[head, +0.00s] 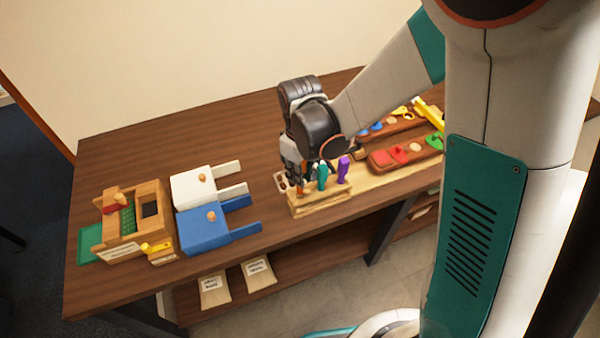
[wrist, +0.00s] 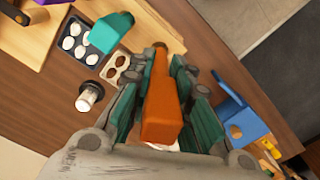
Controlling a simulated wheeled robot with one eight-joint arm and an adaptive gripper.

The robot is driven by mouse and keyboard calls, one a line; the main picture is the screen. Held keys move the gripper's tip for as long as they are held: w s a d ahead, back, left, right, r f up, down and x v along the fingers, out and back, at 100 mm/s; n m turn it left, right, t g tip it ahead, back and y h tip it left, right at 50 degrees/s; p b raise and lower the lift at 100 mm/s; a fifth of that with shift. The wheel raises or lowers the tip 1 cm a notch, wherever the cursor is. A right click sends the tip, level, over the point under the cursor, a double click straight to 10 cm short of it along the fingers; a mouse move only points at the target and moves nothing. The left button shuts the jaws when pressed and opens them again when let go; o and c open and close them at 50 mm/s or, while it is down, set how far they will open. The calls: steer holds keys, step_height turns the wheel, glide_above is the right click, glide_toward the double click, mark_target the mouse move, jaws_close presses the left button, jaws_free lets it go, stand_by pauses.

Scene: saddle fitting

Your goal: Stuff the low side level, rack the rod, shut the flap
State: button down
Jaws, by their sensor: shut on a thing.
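My gripper (head: 299,176) is over the left end of the wooden rack (head: 318,201), shut on an orange handle (head: 301,188). In the wrist view the orange handle (wrist: 162,110) lies between the two teal fingers. Whether its lower end sits in the rack is hidden. A teal handle (head: 322,174) and a purple handle (head: 343,168) stand in the rack to its right.
A white block (head: 192,187) and a blue block (head: 203,230), each with prongs, lie right of the frame. A dark tray with white discs (wrist: 80,40) and a small metal-capped cylinder (wrist: 90,92) are near the gripper. Wooden trays with coloured pieces (head: 405,152) stand at right.

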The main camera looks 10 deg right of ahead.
steer(key=shift+f, duration=0.2)
steer(key=shift+f+b, duration=2.9)
steer(key=shift+f, duration=0.05)
steer(key=c, duration=1.4)
jaws_free()
step_height(320, 180, up, 12)
steer(key=shift+r, duration=0.1)
steer(key=s+d+r+m+t+b, duration=0.3)
steer(key=s+d+r+m+t, duration=0.2)
steer(key=s+d, duration=0.8)
steer(key=d+m+t, duration=0.1)
steer(key=m+t, duration=0.1)
steer(key=m, duration=0.2)
